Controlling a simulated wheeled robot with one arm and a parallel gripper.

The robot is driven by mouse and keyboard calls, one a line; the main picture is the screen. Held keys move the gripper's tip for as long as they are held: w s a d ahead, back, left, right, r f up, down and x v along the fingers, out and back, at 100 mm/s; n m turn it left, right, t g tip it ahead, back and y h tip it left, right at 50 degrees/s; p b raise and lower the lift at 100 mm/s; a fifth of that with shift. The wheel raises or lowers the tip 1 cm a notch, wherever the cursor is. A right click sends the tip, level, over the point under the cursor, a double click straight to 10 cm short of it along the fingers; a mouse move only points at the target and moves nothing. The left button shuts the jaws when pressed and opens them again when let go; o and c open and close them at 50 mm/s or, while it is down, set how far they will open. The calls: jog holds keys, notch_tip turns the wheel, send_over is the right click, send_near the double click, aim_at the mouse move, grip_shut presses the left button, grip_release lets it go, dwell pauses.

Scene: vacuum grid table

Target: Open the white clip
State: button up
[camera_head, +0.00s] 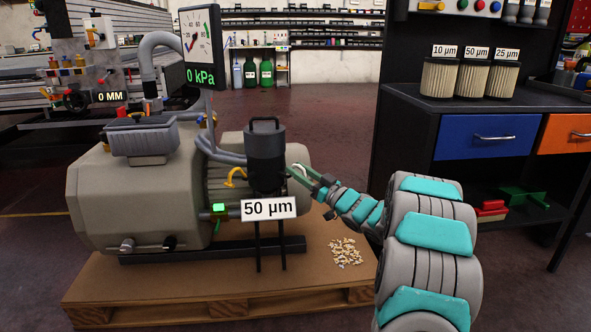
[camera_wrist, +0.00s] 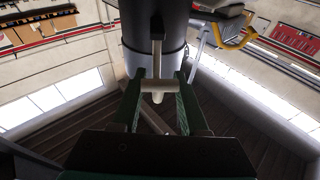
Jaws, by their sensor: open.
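The black filter canister (camera_head: 265,150) stands on thin legs in front of the pump, with a "50 µm" sign below it. In the wrist view the pale clip (camera_wrist: 157,86) is a short crossbar with a lever running up along the dark canister (camera_wrist: 153,22). My gripper (camera_wrist: 160,78) is open, its two green fingers on either side of the clip's crossbar. I cannot tell whether they touch it. In the head view my gripper (camera_head: 296,170) reaches the right side of the canister, and the clip is too small to make out there.
The grey pump (camera_head: 135,195) stands behind on a wooden pallet (camera_head: 200,290). Small pale bits (camera_head: 346,252) lie on the pallet. Spare filters (camera_head: 472,78) stand on the right bench.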

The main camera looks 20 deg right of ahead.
jog(key=v, duration=0.6)
jog(key=shift+s, duration=0.2)
jog(key=shift+f, duration=0.1)
